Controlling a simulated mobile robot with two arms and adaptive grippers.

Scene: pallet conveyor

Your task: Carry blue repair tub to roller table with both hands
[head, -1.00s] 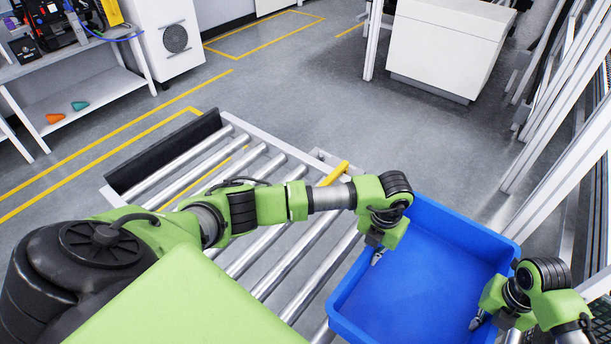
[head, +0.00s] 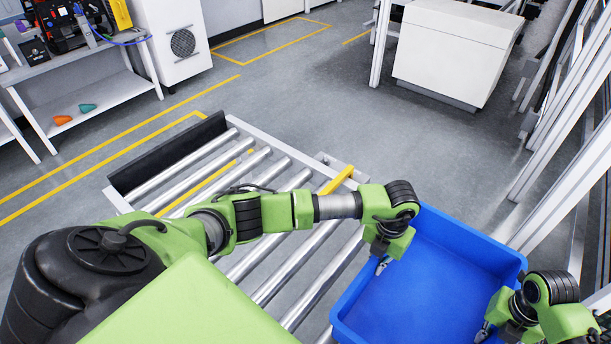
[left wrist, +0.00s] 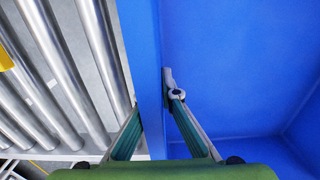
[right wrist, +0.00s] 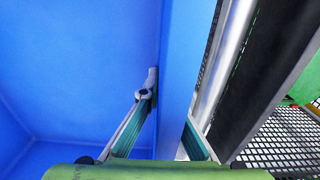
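The blue repair tub (head: 427,270) is at the lower right of the head view, open side up, and looks empty. Its left side borders the roller table (head: 122,203) in the picture. My left gripper (head: 380,268) is at the tub's left wall. In the left wrist view the left gripper (left wrist: 152,105) has one finger inside and one outside, shut on the wall. My right gripper (head: 487,330) is at the opposite wall. In the right wrist view the right gripper (right wrist: 170,108) straddles that wall, shut on it. Its outer fingertip is hidden by the wall.
A yellow part (head: 338,180) sits at the roller table's far right edge. A white cabinet (head: 452,55) stands beyond on open grey floor. White frame posts (head: 560,185) stand close on the right. A workbench (head: 85,55) is at the back left. Black mesh (right wrist: 285,140) shows beyond the tub's right wall.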

